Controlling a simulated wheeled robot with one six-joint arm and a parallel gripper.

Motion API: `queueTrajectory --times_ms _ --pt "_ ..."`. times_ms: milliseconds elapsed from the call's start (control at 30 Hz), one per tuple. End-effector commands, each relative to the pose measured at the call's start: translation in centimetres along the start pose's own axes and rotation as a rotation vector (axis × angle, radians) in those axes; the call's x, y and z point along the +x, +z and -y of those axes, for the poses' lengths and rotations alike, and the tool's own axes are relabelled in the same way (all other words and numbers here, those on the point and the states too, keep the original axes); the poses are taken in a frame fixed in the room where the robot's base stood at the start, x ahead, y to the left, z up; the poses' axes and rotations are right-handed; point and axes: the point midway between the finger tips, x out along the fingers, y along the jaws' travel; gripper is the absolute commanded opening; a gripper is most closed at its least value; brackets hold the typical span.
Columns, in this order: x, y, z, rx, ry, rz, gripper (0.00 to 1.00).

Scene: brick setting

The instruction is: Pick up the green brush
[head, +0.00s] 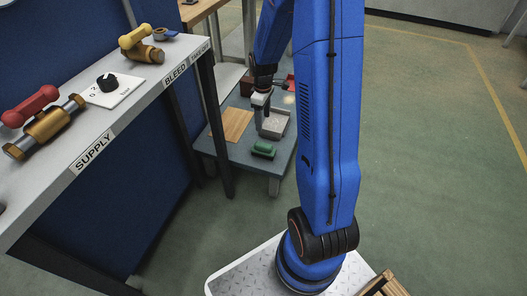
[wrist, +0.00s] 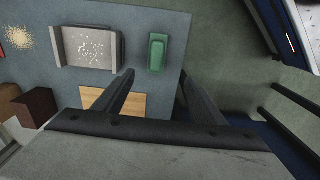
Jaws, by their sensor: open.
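The green brush (head: 264,149) lies on the low blue-grey table (head: 262,170), near its front edge in the head view. In the wrist view the green brush (wrist: 157,52) lies just beyond the fingertips, lined up between them. My gripper (wrist: 156,77) is open and empty above the table, with one finger on each side of the gap. In the head view my gripper (head: 262,104) is small and partly hard to make out, behind the brush and close to the grey dustpan (head: 273,124).
The dustpan (wrist: 87,61) holds pale crumbs and lies left of the brush in the wrist view. A wooden board (head: 232,124) lies on the same table. A taller bench (head: 128,97) with valves and labels stands at left. Open floor (head: 430,150) lies at right.

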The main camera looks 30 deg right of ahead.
Motion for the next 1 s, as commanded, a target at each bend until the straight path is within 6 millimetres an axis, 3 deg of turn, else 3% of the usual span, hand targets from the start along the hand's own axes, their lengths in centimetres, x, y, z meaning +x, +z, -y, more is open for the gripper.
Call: queueTrajectory --times_ms 267,800,1000 --pt "2.7 0.1 -0.7 -0.021 -0.012 0.009 0.64" --pt "11.2 0.1 -0.6 -0.02 -0.012 0.009 0.64" --pt "13.2 0.1 -0.6 -0.02 -0.01 0.008 0.64"
